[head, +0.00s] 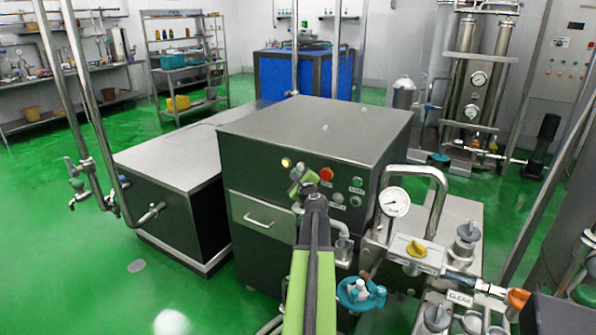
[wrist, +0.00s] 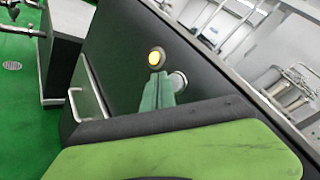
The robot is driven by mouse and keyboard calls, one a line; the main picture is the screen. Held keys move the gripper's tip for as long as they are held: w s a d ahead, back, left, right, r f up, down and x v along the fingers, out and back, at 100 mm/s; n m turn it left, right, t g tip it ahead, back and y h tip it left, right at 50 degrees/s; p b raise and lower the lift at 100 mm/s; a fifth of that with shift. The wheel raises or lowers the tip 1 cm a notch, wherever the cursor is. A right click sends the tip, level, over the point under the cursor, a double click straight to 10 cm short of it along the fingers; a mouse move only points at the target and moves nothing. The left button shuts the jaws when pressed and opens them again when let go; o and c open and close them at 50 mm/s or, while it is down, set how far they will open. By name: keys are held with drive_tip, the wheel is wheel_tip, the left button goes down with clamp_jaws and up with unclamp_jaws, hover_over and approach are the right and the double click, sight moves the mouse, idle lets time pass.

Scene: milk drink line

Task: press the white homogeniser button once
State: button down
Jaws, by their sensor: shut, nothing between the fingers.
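The homogeniser is a dark cabinet with a steel top (head: 315,128). Its front panel has a lit yellow lamp (head: 285,162), which also glows in the wrist view (wrist: 156,57). Right beside that lamp in the wrist view is a pale round button (wrist: 180,80) with a metal ring, partly covered by my fingers.
A red button (head: 326,174) and a green button (head: 357,181) sit to the right on the panel. A drawer handle (head: 260,219) is below left. Green floor is open at left.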

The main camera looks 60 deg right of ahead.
drive_tip(key=shift+d, duration=0.1)
idle(0.3)
drive_tip(key=shift+d, duration=0.3)
drive_tip(key=shift+d, duration=0.45)
idle(0.6)
drive_tip(key=shift+a, duration=0.85)
drive_tip(key=a, duration=0.5)
idle(0.3)
idle(0.5)
